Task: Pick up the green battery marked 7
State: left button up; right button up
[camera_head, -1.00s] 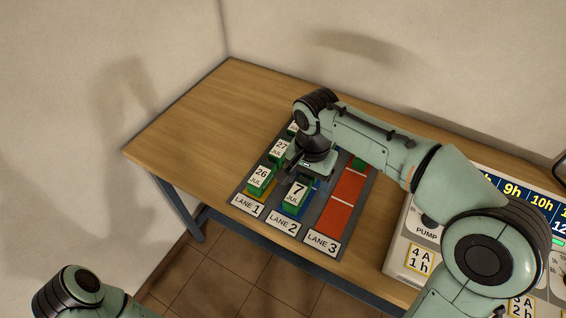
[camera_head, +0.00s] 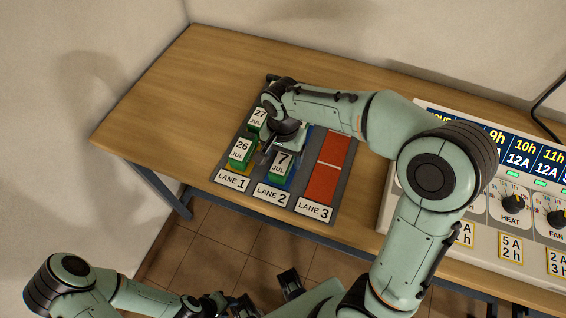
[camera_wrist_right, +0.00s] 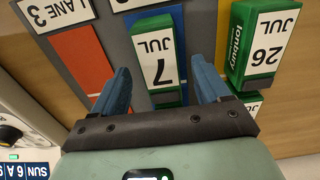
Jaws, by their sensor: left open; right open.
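The green battery marked 7 JUL (camera_head: 280,167) stands at the front of lane 2 on the grey lane board (camera_head: 300,207). In the right wrist view its white label (camera_wrist_right: 158,58) shows upside down. My right gripper (camera_head: 268,157) is open at the battery's back left in the head view. In the right wrist view its two blue fingers (camera_wrist_right: 163,72) lie on either side of the battery, with nothing gripped. How low the fingertips reach beside it I cannot tell. My left gripper (camera_head: 265,296) is open and empty at the bottom of the head view, in front of the table.
Green batteries marked 26 (camera_head: 239,153) and 27 (camera_head: 259,119) stand in lane 1, close beside the right gripper. Red lane 3 (camera_head: 325,180) is bare where visible. A control panel (camera_head: 480,210) stands to the right. The wooden tabletop (camera_head: 170,110) is clear at left.

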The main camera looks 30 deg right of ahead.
aim_at(283, 159)
notch_tip(283, 159, down, 4)
jog(key=shift+r, duration=0.1)
grip_shut()
jog(key=shift+r, duration=0.2)
